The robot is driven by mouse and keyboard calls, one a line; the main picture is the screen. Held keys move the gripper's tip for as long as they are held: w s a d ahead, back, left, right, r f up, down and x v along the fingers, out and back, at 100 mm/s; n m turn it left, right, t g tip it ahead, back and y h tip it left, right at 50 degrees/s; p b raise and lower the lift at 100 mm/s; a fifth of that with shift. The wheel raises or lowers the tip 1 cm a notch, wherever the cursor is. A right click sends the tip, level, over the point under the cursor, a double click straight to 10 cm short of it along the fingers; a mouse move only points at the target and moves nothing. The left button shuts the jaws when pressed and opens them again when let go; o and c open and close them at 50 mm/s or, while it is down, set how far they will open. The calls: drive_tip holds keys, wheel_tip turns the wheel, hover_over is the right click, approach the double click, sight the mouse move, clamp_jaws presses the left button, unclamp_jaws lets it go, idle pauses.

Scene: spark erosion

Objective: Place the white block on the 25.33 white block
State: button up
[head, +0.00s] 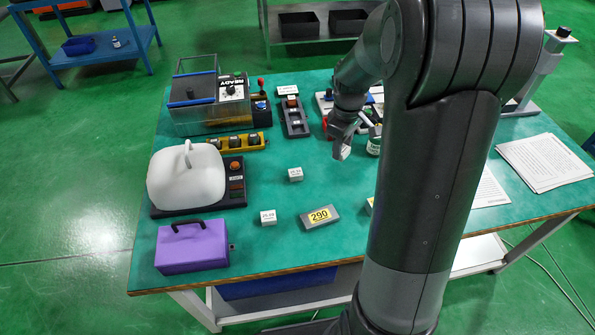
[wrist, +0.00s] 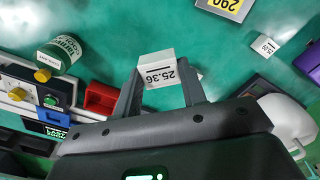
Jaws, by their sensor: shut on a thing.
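My gripper (head: 343,150) is shut on a white block (wrist: 160,70) printed 25.36, held above the green table near its middle. In the head view the held block (head: 346,152) shows at the fingertips. Two other small white blocks are on the table, apart from my gripper. One (head: 295,174) is to its lower left. The other (head: 268,218) is farther toward the front edge and also shows in the wrist view (wrist: 265,46). Their labels are too small to read surely, so I cannot tell which is 25.33.
A grey block with a yellow 290 label (head: 320,217) lies by the front blocks. A purple box (head: 192,248) and white domed cover (head: 187,178) stand left. A green-labelled bottle (wrist: 58,54) and red tray (wrist: 100,98) are near my gripper. Papers (head: 543,162) lie right.

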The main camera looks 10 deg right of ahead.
drive_tip(key=shift+n, duration=0.3)
drive_tip(key=w+a+f, duration=0.1)
drive_tip(key=a+f, duration=0.1)
drive_tip(key=a, duration=0.1)
drive_tip(key=w+a+f, duration=0.2)
drive_tip(key=a, duration=0.2)
drive_tip(key=w+a+f, duration=0.2)
drive_tip(key=a, duration=0.2)
drive_tip(key=shift+w+a+f, duration=0.25)
drive_tip(key=shift+f, duration=2.15)
drive_tip(key=o, duration=1.1)
drive_tip(key=shift+f, duration=0.15)
